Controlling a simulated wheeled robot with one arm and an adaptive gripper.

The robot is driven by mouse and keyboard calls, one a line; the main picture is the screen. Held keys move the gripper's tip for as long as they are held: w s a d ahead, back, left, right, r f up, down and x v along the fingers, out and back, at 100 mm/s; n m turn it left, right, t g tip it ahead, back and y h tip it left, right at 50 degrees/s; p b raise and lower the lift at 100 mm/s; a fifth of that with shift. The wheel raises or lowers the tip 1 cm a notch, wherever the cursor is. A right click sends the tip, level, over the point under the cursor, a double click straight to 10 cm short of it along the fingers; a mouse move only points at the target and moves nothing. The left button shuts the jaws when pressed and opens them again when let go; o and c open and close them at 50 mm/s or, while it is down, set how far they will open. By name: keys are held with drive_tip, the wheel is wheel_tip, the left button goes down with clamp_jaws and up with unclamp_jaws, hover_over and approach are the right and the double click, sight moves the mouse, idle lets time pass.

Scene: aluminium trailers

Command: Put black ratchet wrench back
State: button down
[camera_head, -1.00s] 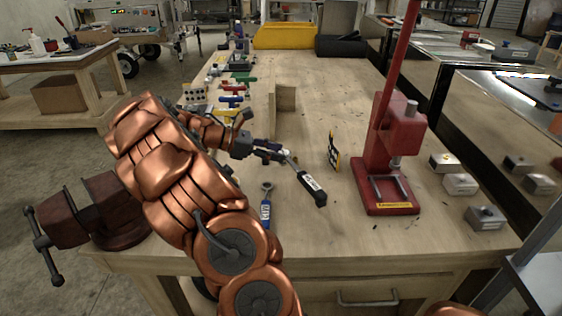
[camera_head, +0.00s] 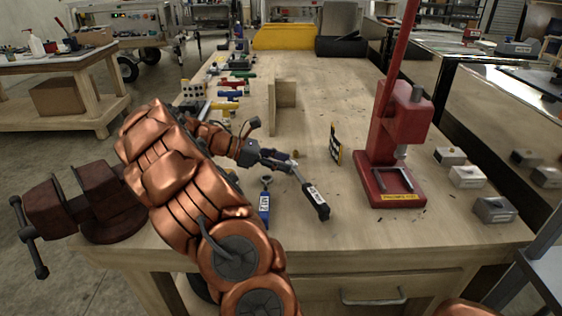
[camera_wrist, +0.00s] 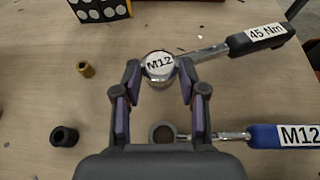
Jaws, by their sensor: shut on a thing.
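The black ratchet wrench (camera_head: 316,200) has a black handle with a white label and a silver shaft. In the wrist view its handle (camera_wrist: 258,40) reads "45 Nm" and points up and right. My gripper (camera_wrist: 160,74) is shut on its round silver head (camera_wrist: 160,65), marked "M12", with one finger on each side. In the head view my gripper (camera_head: 287,162) is over the near middle of the wooden workbench (camera_head: 300,240). I cannot tell whether the wrench is touching the bench or slightly above it.
A blue wrench (camera_head: 265,206) lies just left of the black one; it also shows in the wrist view (camera_wrist: 285,136). A dark socket (camera_wrist: 64,136) and a brass one (camera_wrist: 86,70) stand nearby.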

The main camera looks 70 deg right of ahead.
drive_tip(key=shift+f, duration=0.5)
drive_tip(key=shift+f, duration=0.25)
drive_tip(key=c, duration=0.6)
unclamp_jaws()
drive_tip(key=shift+o, duration=0.2)
drive_tip(key=shift+f, duration=0.1)
drive_tip(key=v, duration=1.2)
